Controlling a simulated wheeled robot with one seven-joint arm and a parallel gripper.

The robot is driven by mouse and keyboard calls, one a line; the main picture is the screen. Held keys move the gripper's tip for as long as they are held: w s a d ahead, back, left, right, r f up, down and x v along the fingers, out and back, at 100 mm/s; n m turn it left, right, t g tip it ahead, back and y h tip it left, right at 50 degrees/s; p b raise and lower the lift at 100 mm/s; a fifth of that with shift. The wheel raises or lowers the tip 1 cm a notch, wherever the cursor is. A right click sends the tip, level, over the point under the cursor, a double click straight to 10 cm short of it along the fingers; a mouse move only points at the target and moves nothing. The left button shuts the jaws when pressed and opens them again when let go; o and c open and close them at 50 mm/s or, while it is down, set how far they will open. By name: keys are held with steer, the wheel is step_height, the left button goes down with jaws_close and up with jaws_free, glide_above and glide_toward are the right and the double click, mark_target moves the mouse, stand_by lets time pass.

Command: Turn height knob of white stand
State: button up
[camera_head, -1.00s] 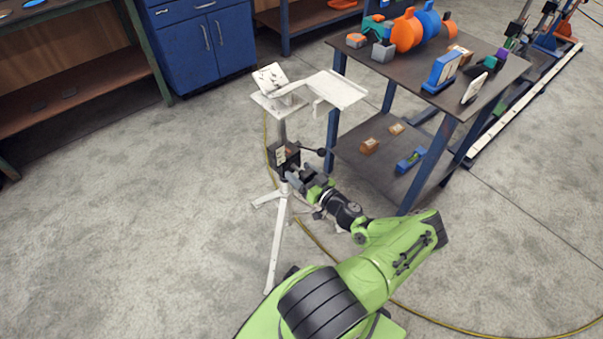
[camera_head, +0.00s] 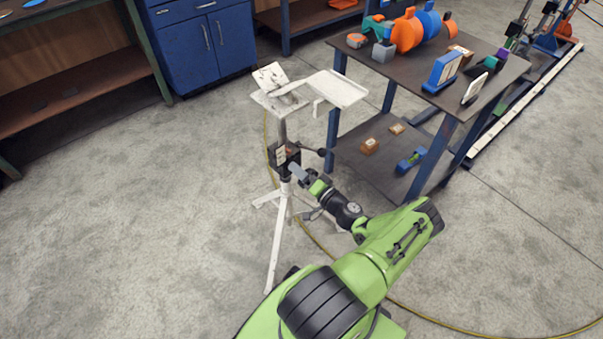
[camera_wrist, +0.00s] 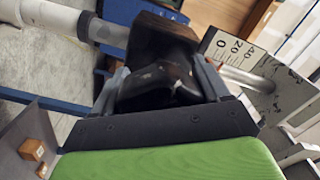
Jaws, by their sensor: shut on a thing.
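The white stand (camera_head: 283,128) stands upright on its tripod legs on the concrete floor, with flat white plates on top. A dark block sits around its column. The height knob (camera_wrist: 160,84), black and lobed, shows in the wrist view in front of the dark block (camera_wrist: 160,38). My gripper (camera_head: 294,172) is at the block from the lower right. In the wrist view my gripper (camera_wrist: 160,90) has a finger on each side of the knob and is shut on it. The knob is largely hidden by my gripper in the head view.
A dark-topped table (camera_head: 455,72) with blue legs stands close to the right of the stand, with several parts on it. A black ball-ended lever (camera_head: 322,152) sticks out from the block toward it. A yellow cable (camera_head: 318,243) lies on the floor. The floor at left is clear.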

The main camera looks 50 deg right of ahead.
steer(key=m, duration=1.1)
steer(key=shift+m, duration=0.5)
steer(key=o, duration=1)
steer(key=shift+r, duration=0.1)
steer(key=shift+s, duration=0.1)
steer(key=s+a+p, duration=0.3)
steer(key=s, duration=1.2)
steer(key=shift+s, duration=0.15)
steer(key=shift+d, duration=0.1)
